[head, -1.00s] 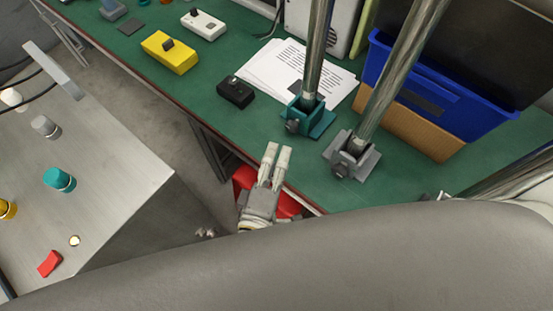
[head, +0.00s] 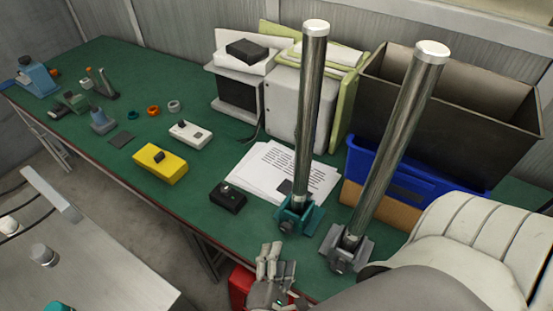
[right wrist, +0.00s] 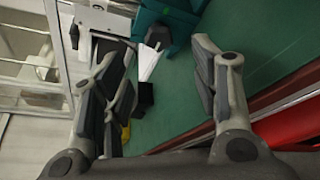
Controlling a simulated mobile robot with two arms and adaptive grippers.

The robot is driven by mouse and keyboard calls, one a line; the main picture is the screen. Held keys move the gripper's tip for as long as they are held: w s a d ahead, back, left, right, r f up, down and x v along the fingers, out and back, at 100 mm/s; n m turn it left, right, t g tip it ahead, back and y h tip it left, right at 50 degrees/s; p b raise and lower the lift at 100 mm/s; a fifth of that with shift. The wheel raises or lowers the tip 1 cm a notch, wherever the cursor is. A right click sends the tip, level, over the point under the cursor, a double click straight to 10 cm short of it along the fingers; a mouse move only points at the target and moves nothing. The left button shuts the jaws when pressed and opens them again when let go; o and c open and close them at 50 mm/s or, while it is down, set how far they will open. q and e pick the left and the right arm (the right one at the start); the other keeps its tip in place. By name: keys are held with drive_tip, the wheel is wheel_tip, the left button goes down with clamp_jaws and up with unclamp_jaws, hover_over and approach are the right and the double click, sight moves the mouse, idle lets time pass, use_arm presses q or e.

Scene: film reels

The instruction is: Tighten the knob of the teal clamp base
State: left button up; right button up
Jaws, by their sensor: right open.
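The teal clamp base (head: 312,219) sits near the front edge of the green bench and holds an upright steel pole (head: 309,120). Its dark knob (head: 286,227) faces the bench's front edge. My right gripper (head: 271,250) is just in front of and below the knob in the head view, open and empty. In the right wrist view, part of the teal base (right wrist: 178,17) and the dark knob (right wrist: 157,37) show at the top, beyond the spread fingers (right wrist: 160,68) and apart from them. My left gripper is not in view.
A grey clamp base (head: 360,249) with a second pole stands close on the right. A black box (head: 228,198) and papers (head: 262,170) lie to the left and behind. A blue bin (head: 397,168) is behind. A red object (head: 240,285) is below the bench edge.

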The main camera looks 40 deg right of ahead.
sight(285, 230)
drive_tip(key=p+x, duration=0.1)
drive_tip(key=x, duration=0.7)
drive_tip(key=shift+w+d, duration=0.15)
drive_tip(key=shift+w, duration=0.05)
drive_tip(key=c, duration=1)
drive_tip(key=shift+f+m+b, duration=0.25)
drive_tip(key=shift+m+b, duration=0.15)
drive_tip(key=shift+b, duration=0.3)
drive_tip(key=shift+c, duration=0.2)
drive_tip(key=m+t+b, duration=0.1)
drive_tip(key=m+b, duration=0.1)
drive_tip(key=b, duration=0.1)
drive_tip(key=m+t+b, duration=0.1)
drive_tip(key=b, duration=0.3)
drive_tip(key=shift+s+f+m+h, duration=0.1)
drive_tip(key=shift+f+m+h, duration=0.1)
drive_tip(key=shift+m+h, duration=0.15)
drive_tip(key=shift+r+m+t+b, duration=0.25)
drive_tip(key=shift+m+b, duration=0.4)
drive_tip(key=shift+b, duration=0.4)
